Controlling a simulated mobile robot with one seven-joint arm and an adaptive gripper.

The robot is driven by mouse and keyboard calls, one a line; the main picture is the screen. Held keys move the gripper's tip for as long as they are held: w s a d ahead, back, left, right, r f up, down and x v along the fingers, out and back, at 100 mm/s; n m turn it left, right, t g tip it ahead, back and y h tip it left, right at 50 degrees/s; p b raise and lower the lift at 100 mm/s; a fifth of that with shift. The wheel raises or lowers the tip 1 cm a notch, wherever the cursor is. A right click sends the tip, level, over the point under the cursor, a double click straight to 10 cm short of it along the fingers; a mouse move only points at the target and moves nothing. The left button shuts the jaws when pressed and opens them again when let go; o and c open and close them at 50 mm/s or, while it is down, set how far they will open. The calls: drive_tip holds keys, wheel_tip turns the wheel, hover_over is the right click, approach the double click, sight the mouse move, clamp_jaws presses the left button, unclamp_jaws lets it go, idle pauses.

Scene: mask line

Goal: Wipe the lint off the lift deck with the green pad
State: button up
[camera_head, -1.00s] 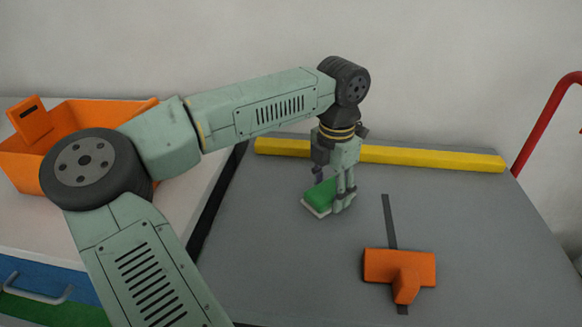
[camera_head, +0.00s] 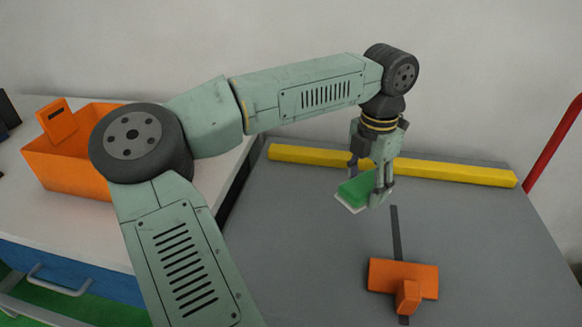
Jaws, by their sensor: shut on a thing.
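My gripper (camera_head: 372,188) is shut on the green pad (camera_head: 357,189), a green block with a pale underside. The pad is at or just above the grey lift deck (camera_head: 300,250); I cannot tell whether it touches. The fingers hide part of the pad's right side. I cannot make out any lint on the deck in this view.
A yellow bar (camera_head: 455,173) runs along the deck's back edge. An orange T-shaped object (camera_head: 385,275) lies on a dark strip (camera_head: 396,230) at the front. An orange bin (camera_head: 65,165) stands on the white-topped cabinet at left. A red rail (camera_head: 553,150) rises at right. The deck's left front is clear.

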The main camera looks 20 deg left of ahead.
drive_tip(key=shift+r+p, duration=0.85)
drive_tip(key=shift+r, duration=0.8)
drive_tip(key=shift+f, duration=0.1)
